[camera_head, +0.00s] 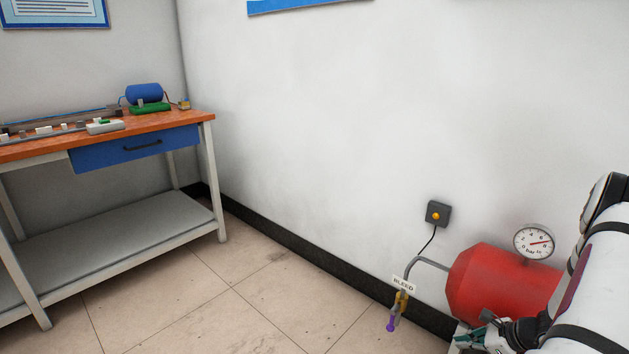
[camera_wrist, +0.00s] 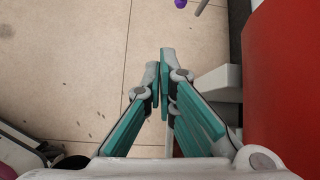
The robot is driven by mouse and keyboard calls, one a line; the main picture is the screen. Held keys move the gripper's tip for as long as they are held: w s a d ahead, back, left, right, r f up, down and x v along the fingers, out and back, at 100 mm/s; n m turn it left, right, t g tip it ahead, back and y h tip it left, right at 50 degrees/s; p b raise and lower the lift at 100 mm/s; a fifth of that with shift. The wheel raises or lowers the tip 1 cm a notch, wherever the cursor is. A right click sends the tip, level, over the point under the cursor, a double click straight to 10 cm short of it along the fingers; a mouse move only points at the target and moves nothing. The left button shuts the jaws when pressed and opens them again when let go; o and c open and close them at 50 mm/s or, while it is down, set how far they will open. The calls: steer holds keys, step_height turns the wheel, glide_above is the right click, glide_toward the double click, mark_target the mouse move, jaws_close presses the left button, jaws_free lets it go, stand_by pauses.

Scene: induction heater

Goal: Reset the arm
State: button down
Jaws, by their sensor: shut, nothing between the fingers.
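My gripper (camera_wrist: 162,85) is shut and empty in the wrist view, its two teal-padded fingers together over the beige tiled floor. In the head view my gripper (camera_head: 470,339) shows at the lower right, partly cut off by the bottom edge, in front of the lower part of a red tank (camera_head: 497,285). My white arm comes down from the right edge and hides the tank's right end. The tank also fills the right side of the wrist view (camera_wrist: 285,75), beside the fingers. Whether the gripper touches the tank cannot be told.
The tank carries a pressure gauge (camera_head: 534,242) and a bent pipe with a BLEED tag (camera_head: 403,284) and a purple-tipped valve (camera_head: 391,323). A grey box with an orange button (camera_head: 437,214) is on the wall. A workbench (camera_head: 207,120) stands left. Floor between is clear.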

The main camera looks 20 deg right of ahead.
steer(key=w+a+r+n+g+y, duration=0.15)
steer(key=w+a+r+n, duration=0.35)
steer(key=a+r, duration=0.55)
steer(key=w+a+r+n+g+y, duration=0.15)
steer(key=w+a+r+n, duration=0.45)
steer(key=r, duration=0.7)
steer(key=s+a+r+n+g, duration=0.2)
steer(key=s+a+r+n, duration=0.15)
steer(key=a+r, duration=0.4)
steer(key=s+a+r+n+g, duration=0.1)
steer(key=s+a+r+n, duration=0.3)
steer(key=a, duration=0.7)
steer(key=s+a+r+n+g+h, duration=0.1)
steer(key=s+a+r+n+g, duration=0.1)
steer(key=s+a+r+n, duration=0.35)
steer(key=s+a+n+h, duration=0.1)
steer(key=s+n+h, duration=0.45)
steer(key=s, duration=1.05)
step_height(320, 180, up, 32)
steer(key=t+p, duration=0.4)
steer(key=p, duration=2.7)
steer(key=shift+s+r+n+y+p, duration=0.15)
steer(key=shift+r+n+y+p, duration=0.1)
steer(key=shift+n+y+p, duration=0.15)
steer(key=shift+d, duration=0.2)
